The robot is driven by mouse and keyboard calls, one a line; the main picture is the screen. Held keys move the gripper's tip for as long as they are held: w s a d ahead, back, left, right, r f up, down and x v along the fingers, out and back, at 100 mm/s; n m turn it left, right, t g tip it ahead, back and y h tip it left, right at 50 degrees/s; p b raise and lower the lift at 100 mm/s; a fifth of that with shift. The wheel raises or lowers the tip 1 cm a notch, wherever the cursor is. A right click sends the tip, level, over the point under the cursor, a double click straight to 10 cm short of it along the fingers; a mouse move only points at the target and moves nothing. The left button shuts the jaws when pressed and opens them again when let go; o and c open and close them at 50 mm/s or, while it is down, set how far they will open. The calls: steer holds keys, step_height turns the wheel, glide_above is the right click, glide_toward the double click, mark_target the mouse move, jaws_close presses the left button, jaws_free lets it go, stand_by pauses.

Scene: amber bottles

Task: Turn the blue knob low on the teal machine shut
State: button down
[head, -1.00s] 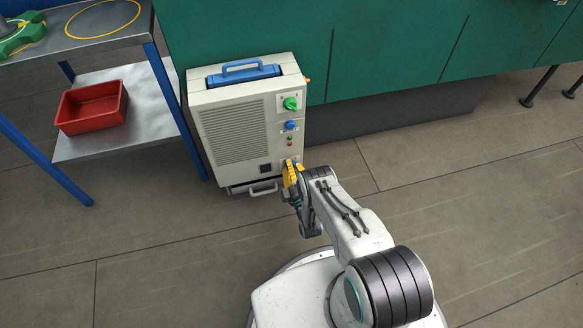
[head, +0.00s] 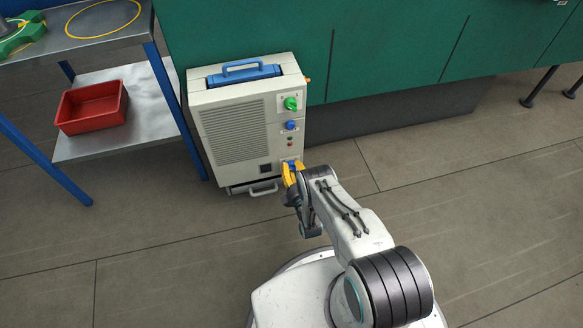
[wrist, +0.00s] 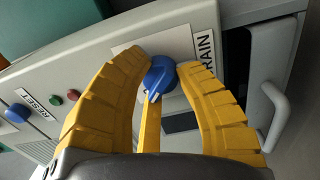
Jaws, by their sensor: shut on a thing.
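The machine (head: 235,135) is a pale off-white cabinet standing on the floor, not teal, with a blue carry handle on top. Its low blue knob (wrist: 159,76) sits on a white label plate whose visible letters read "RAIN". In the head view the knob is mostly hidden by my gripper (head: 292,168). The machine's front panel (wrist: 90,75) appears tilted in that view.
Higher on the panel are a green knob (head: 291,104), another blue knob (head: 291,125) labelled "RESET" and small red and green lights. A grey handle (wrist: 277,110) is at the machine's bottom. A metal shelf with a red bin (head: 92,107) stands left. Teal cabinets (head: 390,50) stand behind. Floor at right is clear.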

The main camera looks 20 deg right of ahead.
mark_target(291, 146)
steer(key=shift+d+f, duration=0.1)
steer(key=shift+d, duration=0.1)
stand_by(0.5)
steer(key=c, duration=0.8)
jaws_free()
steer(key=shift+n, duration=0.3)
steer(key=shift+c, duration=0.2)
steer(key=shift+a+r, duration=0.1)
steer(key=shift+r, duration=0.1)
steer(key=shift+r, duration=0.6)
steer(key=o, duration=0.3)
steer(key=r, duration=0.8)
steer(key=shift+w, duration=0.25)
steer(key=shift+s+d+r, duration=0.1)
steer(key=shift+d+r, duration=0.15)
steer(key=shift+r, duration=0.15)
steer(key=c, duration=0.3)
steer(key=shift+s+a+f, duration=0.15)
steer(key=shift+a, duration=0.05)
